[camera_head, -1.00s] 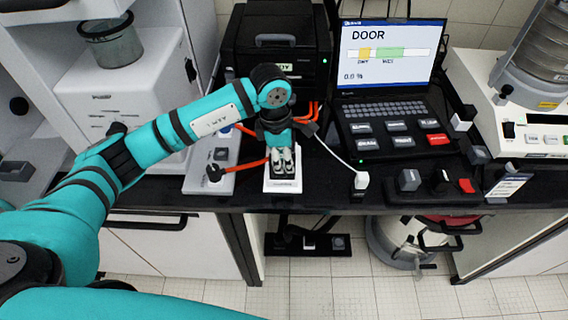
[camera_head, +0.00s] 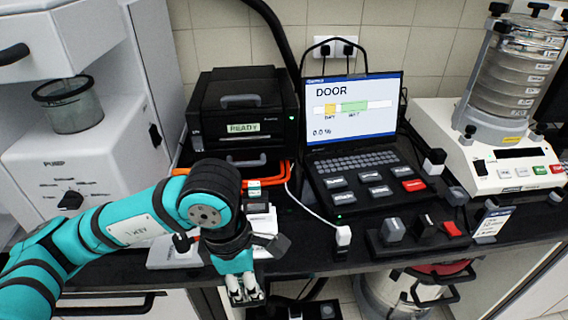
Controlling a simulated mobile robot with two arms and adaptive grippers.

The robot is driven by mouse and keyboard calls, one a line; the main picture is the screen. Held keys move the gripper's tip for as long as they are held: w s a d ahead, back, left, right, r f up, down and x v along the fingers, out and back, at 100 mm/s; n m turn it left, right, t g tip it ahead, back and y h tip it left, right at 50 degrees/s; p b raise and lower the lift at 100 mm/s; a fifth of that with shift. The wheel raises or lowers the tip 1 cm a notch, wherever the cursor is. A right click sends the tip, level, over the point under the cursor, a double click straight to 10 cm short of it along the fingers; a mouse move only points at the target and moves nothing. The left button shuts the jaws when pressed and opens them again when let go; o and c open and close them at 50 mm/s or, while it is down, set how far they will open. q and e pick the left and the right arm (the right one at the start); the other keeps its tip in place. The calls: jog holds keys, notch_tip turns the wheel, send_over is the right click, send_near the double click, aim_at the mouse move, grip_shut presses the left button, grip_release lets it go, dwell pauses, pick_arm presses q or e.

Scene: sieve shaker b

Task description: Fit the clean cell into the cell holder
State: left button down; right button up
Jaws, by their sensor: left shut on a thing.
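My left gripper (camera_head: 245,290) points down at the bench's front edge, lower centre-left of the head view. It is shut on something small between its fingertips. The fingers hide most of that thing, so I cannot tell whether it is the clean cell. A white block with a small label (camera_head: 262,222) sits on the bench just behind my left wrist, partly covered by it. I cannot make out a cell holder for certain. The black instrument (camera_head: 242,105) with a green READY label stands behind my arm. My right gripper is out of view.
A laptop (camera_head: 352,110) reading DOOR stands centre, with a dark tray of blocks (camera_head: 420,238) in front. The sieve shaker (camera_head: 510,165) is at right, a white machine with a beaker (camera_head: 72,105) at left. Orange hoses (camera_head: 275,178) and a white cable lie near my arm.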

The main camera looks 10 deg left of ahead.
pick_arm(q)
jog(key=m, duration=0.1)
jog(key=a+m, duration=0.1)
jog(key=m, duration=0.2)
jog(key=shift+w+a+f+m+g, duration=0.25)
jog(key=shift+f+m+g, duration=0.05)
jog(key=w+a+f+m+g+y, duration=0.1)
jog(key=a+m, duration=0.4)
jog(key=m, duration=1.1)
jog(key=shift+w+a+f+m, duration=0.25)
jog(key=shift+f+m, duration=0.05)
jog(key=shift+f, duration=0.2)
